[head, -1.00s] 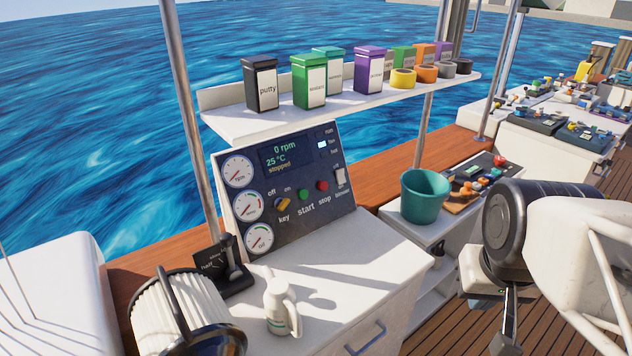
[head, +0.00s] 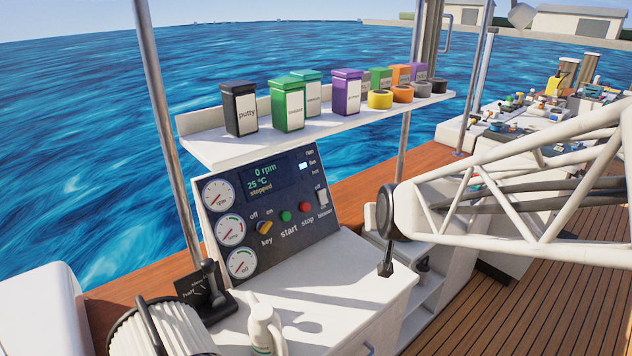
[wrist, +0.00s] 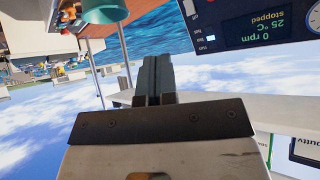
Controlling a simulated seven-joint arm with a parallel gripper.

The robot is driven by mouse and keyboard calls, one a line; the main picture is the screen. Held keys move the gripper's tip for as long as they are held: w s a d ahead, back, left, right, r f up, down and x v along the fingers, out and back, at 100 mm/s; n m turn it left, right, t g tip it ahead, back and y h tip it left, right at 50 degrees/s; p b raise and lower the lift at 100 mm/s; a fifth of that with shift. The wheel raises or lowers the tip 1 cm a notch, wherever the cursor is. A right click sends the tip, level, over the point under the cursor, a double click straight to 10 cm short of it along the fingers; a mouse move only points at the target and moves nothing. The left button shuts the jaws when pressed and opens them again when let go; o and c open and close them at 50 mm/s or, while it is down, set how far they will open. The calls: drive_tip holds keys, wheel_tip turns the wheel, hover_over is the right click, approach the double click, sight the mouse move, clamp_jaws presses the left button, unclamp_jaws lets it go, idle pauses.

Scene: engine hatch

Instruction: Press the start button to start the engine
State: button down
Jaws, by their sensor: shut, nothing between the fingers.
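The dark control panel (head: 275,250) stands tilted on the white console. Its green start button (head: 286,216) sits between the yellow key knob (head: 264,228) and the red stop button (head: 304,207). The display (head: 265,177) reads 0 rpm, 25 °C, stopped. Which way the key points is too small to tell. My gripper (head: 386,268) is shut and empty, to the right of the panel and apart from it. In the wrist view my gripper's fingers (wrist: 153,78) are together. The display (wrist: 258,30) shows there upside down; the start button is out of that view.
A white shelf (head: 205,153) with labelled boxes and tape rolls hangs above the panel. A throttle lever (head: 210,280) and a white jug (head: 264,330) stand on the console in front. A teal bucket (wrist: 104,10) shows in the wrist view. Metal posts rise beside the panel.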

sight(286, 216)
drive_tip(key=w+a+f+t+y, duration=0.1)
drive_tip(key=w+a+f+t, duration=0.3)
drive_tip(key=w+a+f, duration=0.2)
drive_tip(key=w+a+f+n+t+y, duration=0.1)
drive_tip(key=w+a+f+t, duration=0.4)
drive_tip(key=w+a, duration=0.4)
drive_tip(key=shift+w+a+f, duration=0.15)
drive_tip(key=shift+a+f, duration=0.5)
drive_tip(key=shift+a, duration=0.4)
drive_tip(key=shift+a+f, duration=0.1)
drive_tip(key=w+a+f, duration=0.3)
drive_tip(key=w+a, duration=0.2)
drive_tip(key=shift+w+a+f, duration=0.25)
drive_tip(key=shift+w, duration=0.05)
